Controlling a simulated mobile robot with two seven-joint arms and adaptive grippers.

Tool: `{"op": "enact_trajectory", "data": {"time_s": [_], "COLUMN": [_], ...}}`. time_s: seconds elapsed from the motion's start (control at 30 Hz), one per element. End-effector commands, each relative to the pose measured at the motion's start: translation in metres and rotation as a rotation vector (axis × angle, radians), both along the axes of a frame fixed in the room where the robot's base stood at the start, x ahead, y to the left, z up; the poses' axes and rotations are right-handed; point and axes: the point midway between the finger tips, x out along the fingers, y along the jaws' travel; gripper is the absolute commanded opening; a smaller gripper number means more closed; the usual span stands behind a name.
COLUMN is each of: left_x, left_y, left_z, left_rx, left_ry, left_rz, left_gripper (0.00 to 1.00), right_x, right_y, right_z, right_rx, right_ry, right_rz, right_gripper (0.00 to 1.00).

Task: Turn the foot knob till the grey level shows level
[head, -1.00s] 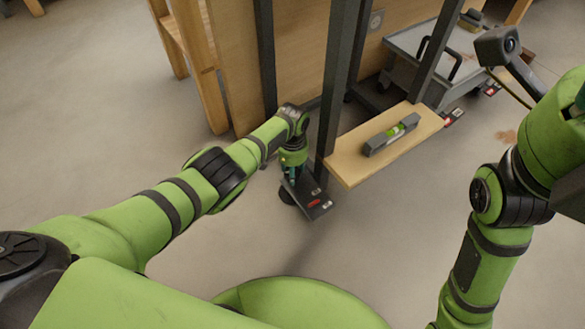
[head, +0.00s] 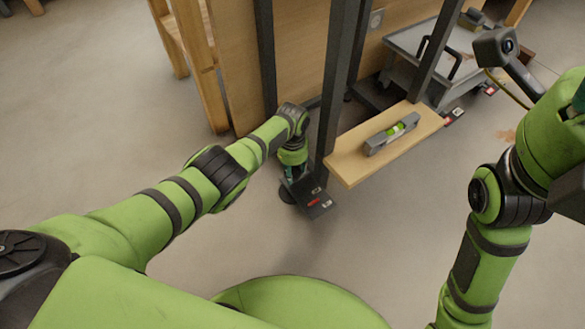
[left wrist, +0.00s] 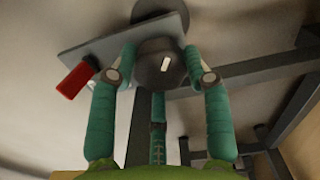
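The foot knob (left wrist: 158,66) is dark and round with a white mark, below a grey foot plate in the left wrist view. My left gripper (left wrist: 160,58) has its fingers on opposite sides of the knob, apparently touching it. In the head view the left gripper (head: 291,172) is by the frame's foot, and the knob is mostly hidden. The grey level (head: 391,133) lies on a wooden shelf (head: 350,168). Its vial shows green, but the bubble's position is too small to read. My right arm is at the right; its gripper is not visible.
Dark uprights (head: 341,85) stand close beside my left gripper. A grey cart (head: 405,42) is behind the shelf, and a wooden panel (head: 232,60) stands at the back. The foot plate (head: 320,206) bears a red label. The floor in front is clear.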

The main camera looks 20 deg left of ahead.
Motion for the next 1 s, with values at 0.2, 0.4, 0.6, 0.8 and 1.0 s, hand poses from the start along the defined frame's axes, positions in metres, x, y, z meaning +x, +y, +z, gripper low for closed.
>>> {"op": "enact_trajectory", "data": {"time_s": [0.2,0.4,0.6,0.8,1.0], "left_x": [0.000,0.000,0.001,0.001,0.001], "left_y": [0.000,0.000,0.000,0.000,0.000], "left_z": [-0.001,0.001,0.011,0.037,0.078], "left_rx": [0.000,0.000,-0.002,0.000,-0.001], "left_ry": [0.001,0.000,-0.002,-0.004,-0.004], "left_rz": [0.001,0.001,0.000,-0.001,0.000], "left_gripper": [0.71,0.71,0.71,0.71,0.71], "right_x": [0.001,0.001,0.000,0.000,0.000], "right_y": [0.000,0.000,0.000,0.000,0.000], "right_z": [0.000,-0.001,0.000,0.000,0.000], "right_rx": [-0.001,-0.001,0.000,0.000,0.000], "right_ry": [0.002,0.007,0.003,0.002,0.001], "right_rz": [0.000,-0.003,-0.001,-0.001,-0.001], "right_gripper": [0.63,0.63,0.63,0.63,0.63]}}
